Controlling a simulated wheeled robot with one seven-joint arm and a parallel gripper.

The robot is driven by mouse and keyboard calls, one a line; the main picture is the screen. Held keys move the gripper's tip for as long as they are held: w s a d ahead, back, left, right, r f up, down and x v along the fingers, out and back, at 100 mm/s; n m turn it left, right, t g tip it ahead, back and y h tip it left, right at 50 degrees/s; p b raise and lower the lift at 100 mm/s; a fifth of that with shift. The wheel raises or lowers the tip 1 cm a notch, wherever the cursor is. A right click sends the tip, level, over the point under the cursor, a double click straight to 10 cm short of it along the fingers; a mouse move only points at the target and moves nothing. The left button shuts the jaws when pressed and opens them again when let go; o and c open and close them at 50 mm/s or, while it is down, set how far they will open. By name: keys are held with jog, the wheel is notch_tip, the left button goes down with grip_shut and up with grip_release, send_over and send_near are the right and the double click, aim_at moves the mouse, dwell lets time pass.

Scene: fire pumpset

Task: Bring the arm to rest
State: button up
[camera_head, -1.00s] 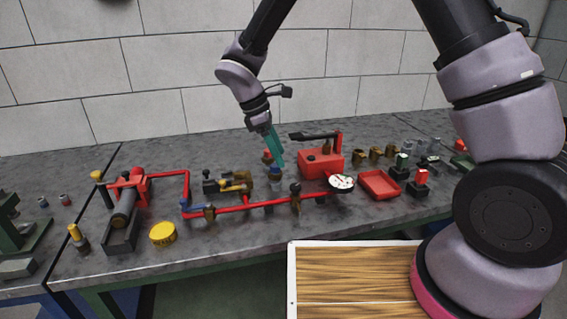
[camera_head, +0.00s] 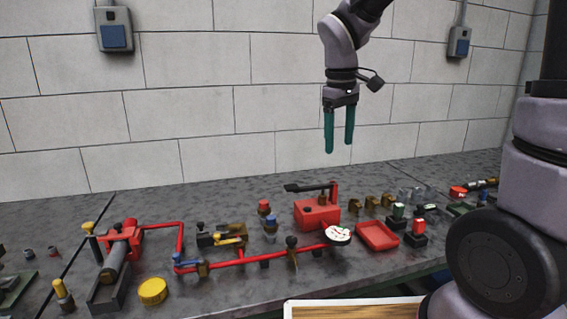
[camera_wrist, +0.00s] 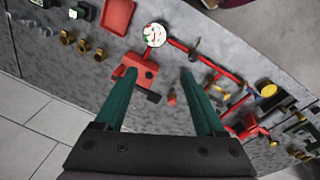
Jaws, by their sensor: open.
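My gripper (camera_head: 339,143) has two green fingers that point down, spread apart, with nothing between them. In the head view it hangs well above the bench, in front of the block wall. The red pump box (camera_head: 317,213) with its dark handle stands on the bench below it. In the wrist view my gripper (camera_wrist: 158,80) is open, and the red box (camera_wrist: 139,72) shows beyond and between the fingers. My arm comes down from the top right of the head view.
The grey bench (camera_head: 220,292) carries a red pipe run (camera_head: 215,266), a round gauge (camera_head: 338,234), a red tray (camera_head: 377,236), a yellow cap (camera_head: 152,291) and several small fittings. Two switch boxes hang on the wall, one at left (camera_head: 115,37). The air around my gripper is clear.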

jog(key=s+d+r+m+t+y, duration=0.2)
jog(key=s+d+r+m+t, duration=0.3)
jog(key=s+d+r+m, duration=0.4)
jog(key=s+d+m, duration=0.2)
jog(key=shift+d+r+m+t+y, duration=0.25)
jog(key=shift+d+m+t+y, duration=0.05)
jog(key=shift+d+m+t, duration=0.1)
